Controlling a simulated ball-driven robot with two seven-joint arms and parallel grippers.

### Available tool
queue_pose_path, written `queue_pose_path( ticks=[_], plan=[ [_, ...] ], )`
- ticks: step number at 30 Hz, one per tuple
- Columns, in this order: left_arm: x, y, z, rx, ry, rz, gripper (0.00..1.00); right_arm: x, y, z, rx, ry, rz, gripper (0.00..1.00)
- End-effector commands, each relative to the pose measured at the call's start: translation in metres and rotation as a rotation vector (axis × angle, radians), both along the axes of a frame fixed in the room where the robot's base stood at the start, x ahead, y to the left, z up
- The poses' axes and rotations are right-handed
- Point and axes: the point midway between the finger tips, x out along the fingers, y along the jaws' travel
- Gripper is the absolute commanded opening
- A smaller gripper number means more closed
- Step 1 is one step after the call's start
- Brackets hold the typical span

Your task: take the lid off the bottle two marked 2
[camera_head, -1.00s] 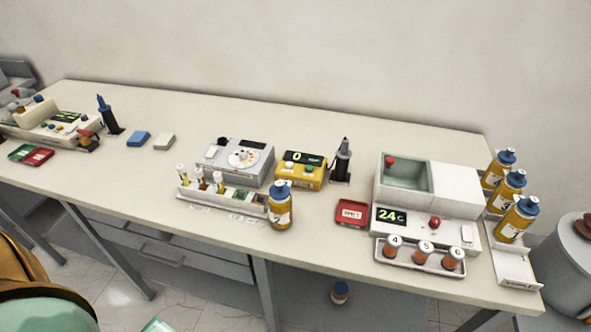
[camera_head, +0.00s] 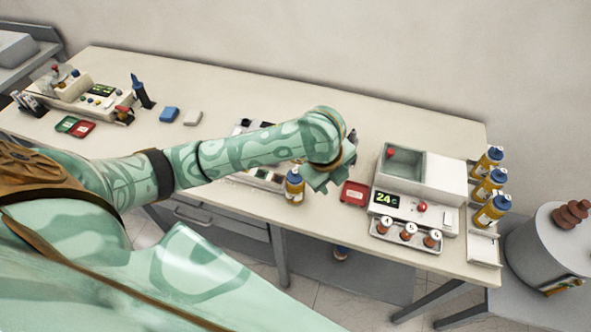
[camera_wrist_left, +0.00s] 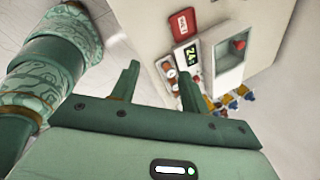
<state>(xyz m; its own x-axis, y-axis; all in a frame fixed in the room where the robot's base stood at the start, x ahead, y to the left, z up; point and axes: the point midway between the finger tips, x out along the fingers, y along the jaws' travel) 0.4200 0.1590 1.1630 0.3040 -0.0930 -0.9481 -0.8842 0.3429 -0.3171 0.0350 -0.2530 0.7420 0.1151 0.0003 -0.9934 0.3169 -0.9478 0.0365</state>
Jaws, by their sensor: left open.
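An amber bottle with a blue lid (camera_head: 294,187) stands near the front edge of the table. Three similar blue-lidded bottles stand in a white rack at the right end; the front one (camera_head: 492,211) is nearest. I cannot read a 2 on any of them. My left gripper (camera_head: 322,184) is open and above the table, just right of the single bottle and left of the red WET tray. I cannot tell if it touches that bottle. In the left wrist view its fingers (camera_wrist_left: 157,82) are apart with nothing held between them. My right gripper is out of view.
The red tray (camera_head: 354,193) and the white machine reading 24 C (camera_head: 420,203) stand right of my gripper. Several numbered orange vials (camera_head: 408,231) sit before the machine.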

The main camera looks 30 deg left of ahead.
Motion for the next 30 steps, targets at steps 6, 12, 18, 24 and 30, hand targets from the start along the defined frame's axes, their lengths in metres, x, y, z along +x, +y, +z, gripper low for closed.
queue_pose_path(
  ticks=[6,12,18,24,30],
  plan=[
    [0.039,0.082,0.040,0.205,0.178,-0.144,0.45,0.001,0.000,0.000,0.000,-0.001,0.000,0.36],
    [0.045,0.110,0.053,0.234,0.249,-0.162,0.45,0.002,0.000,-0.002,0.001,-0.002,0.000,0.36],
    [0.046,0.115,0.010,0.232,0.255,-0.162,0.45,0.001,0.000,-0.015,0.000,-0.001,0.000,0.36],
    [0.049,0.119,-0.034,0.232,0.252,-0.162,0.45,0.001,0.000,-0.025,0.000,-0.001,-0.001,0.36],
    [0.050,0.121,-0.052,0.231,0.249,-0.162,0.45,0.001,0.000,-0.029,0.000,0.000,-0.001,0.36]
  ],
)
